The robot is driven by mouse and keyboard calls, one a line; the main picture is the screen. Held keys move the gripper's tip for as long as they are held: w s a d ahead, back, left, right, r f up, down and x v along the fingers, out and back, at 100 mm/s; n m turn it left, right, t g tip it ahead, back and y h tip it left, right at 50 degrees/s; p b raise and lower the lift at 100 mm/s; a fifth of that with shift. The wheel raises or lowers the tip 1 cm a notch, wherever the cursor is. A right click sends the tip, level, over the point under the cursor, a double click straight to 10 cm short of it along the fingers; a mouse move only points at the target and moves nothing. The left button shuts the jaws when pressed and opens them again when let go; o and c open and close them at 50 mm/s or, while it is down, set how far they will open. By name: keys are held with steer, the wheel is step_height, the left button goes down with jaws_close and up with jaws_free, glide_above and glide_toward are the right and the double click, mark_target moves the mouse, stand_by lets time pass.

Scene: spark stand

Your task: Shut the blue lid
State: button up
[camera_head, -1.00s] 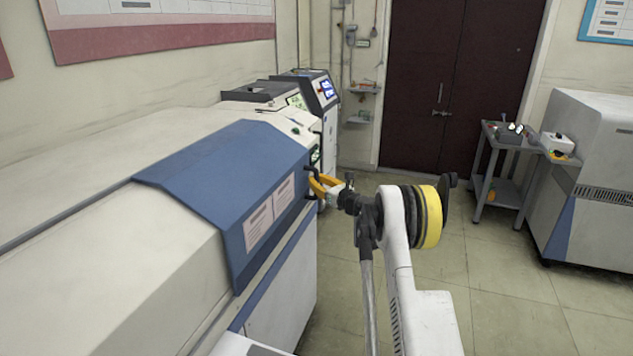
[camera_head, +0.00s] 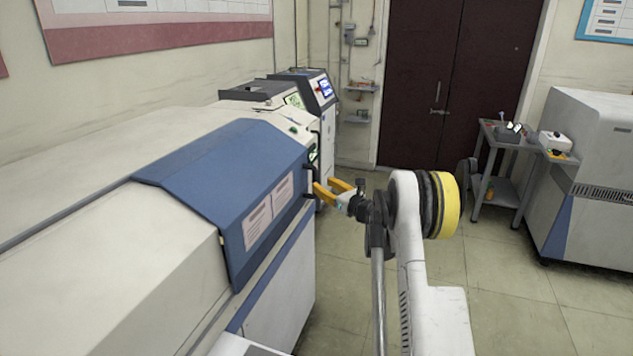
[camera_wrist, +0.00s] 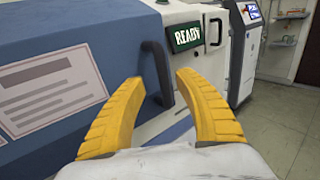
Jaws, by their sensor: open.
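The blue lid (camera_head: 215,170) lies down over the long white machine, its front face with two paper labels hanging over the machine's front side. It also fills the left of the wrist view (camera_wrist: 80,35). Its dark handle (camera_wrist: 157,72) stands at the lid's right end, and in the wrist view it shows beyond and between my fingertips. My gripper (camera_head: 326,186) has two yellow fingers, spread apart and empty, just right of the handle in the head view. The fingers also show in the wrist view (camera_wrist: 160,82), and they do not grip the handle.
A green "READY" sign (camera_wrist: 187,36) shows on the machine beside the lid. Another machine with a lit screen (camera_head: 325,90) stands behind. A grey cart (camera_head: 495,160) and a white cabinet (camera_head: 600,140) stand at the right. The floor (camera_head: 500,270) between is clear.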

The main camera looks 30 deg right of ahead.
steer(key=s, duration=0.6)
steer(key=shift+d, duration=0.25)
steer(key=shift+s, duration=0.1)
steer(key=a+r+m+t+h, duration=0.1)
steer(key=a+r+m+h, duration=0.1)
steer(key=r+m, duration=0.45)
steer(key=a+r+m+h, duration=0.2)
steer(key=a+r+m, duration=0.1)
steer(key=r, duration=0.6)
steer(key=s+a+r+m+g+h, duration=0.2)
steer(key=s+a+r+m+h, duration=0.35)
steer(key=m, duration=0.55)
steer(key=s+a+f+m+g+y, duration=0.2)
steer(key=s+a+f+m, duration=0.3)
steer(key=s+a, duration=0.4)
steer(key=s+a+f+m+g+y, duration=0.3)
steer(key=s+a, duration=0.5)
steer(key=s, duration=0.4)
steer(key=s+a+f+m+g+y, duration=0.3)
steer(key=s+a+f+m, duration=0.4)
steer(key=s, duration=0.4)
steer(key=a+m+g, duration=0.1)
steer(key=a, duration=0.1)
steer(key=shift+s+a+f+g, duration=0.25)
steer(key=shift+s+a+g, duration=0.05)
steer(key=shift+s+g, duration=0.1)
steer(key=shift+m, duration=0.25)
